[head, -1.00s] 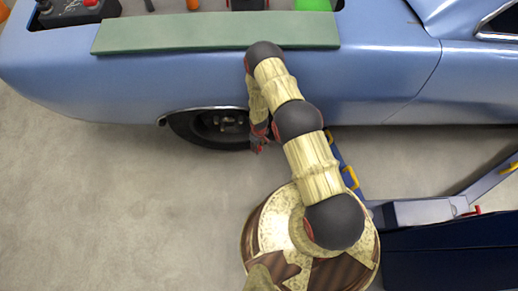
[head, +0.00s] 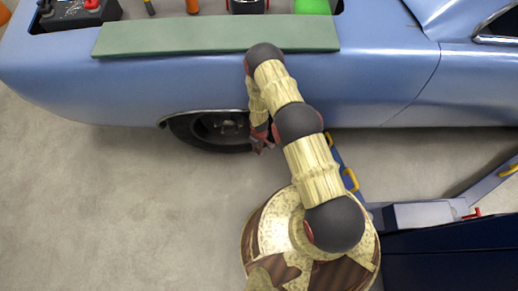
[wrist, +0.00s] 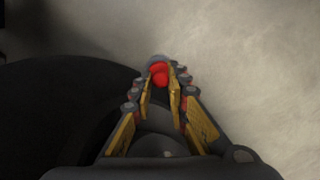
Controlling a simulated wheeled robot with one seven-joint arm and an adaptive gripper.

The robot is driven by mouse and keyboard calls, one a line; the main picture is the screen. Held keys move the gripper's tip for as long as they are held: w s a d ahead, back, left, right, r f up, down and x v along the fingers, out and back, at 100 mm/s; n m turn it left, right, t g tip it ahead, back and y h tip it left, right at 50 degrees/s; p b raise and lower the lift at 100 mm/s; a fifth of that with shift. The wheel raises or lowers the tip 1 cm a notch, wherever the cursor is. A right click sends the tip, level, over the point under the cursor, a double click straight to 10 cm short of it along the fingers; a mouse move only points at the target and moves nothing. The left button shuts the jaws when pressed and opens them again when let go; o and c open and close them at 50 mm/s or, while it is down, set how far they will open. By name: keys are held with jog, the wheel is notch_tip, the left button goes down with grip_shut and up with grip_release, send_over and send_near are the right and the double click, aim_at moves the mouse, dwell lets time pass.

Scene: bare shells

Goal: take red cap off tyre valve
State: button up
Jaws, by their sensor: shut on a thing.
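The red cap (wrist: 160,77) sits between the tips of my gripper (wrist: 159,80) in the wrist view. The fingers are shut on it from both sides. The valve stem cannot be made out. The black tyre (wrist: 60,105) fills the left of the wrist view, beside the fingers. In the head view the tyre (head: 190,137) shows under the blue car's wheel arch, and my gripper (head: 262,148) is by its right side, partly behind my arm. The cap cannot be seen in the head view.
The blue car body (head: 385,75) is above the wheel. A green mat (head: 215,33) lies along its edge, with tools and a battery (head: 75,14) behind. A blue jack or lift with yellow handles (head: 350,180) stands right of my arm. The floor at left is clear.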

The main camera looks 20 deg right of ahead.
notch_tip(320, 180, up, 3)
jog(key=shift+f+p, duration=0.15)
jog(key=shift+p, duration=0.3)
jog(key=shift+s+a+r, duration=0.2)
jog(key=shift+s+r, duration=0.55)
jog(key=shift+r, duration=0.1)
jog(key=s+a+r+p, duration=0.2)
jog(key=s+r, duration=0.6)
jog(key=s, duration=0.3)
jog(key=shift+s+a, duration=0.2)
jog(key=shift+s, duration=0.2)
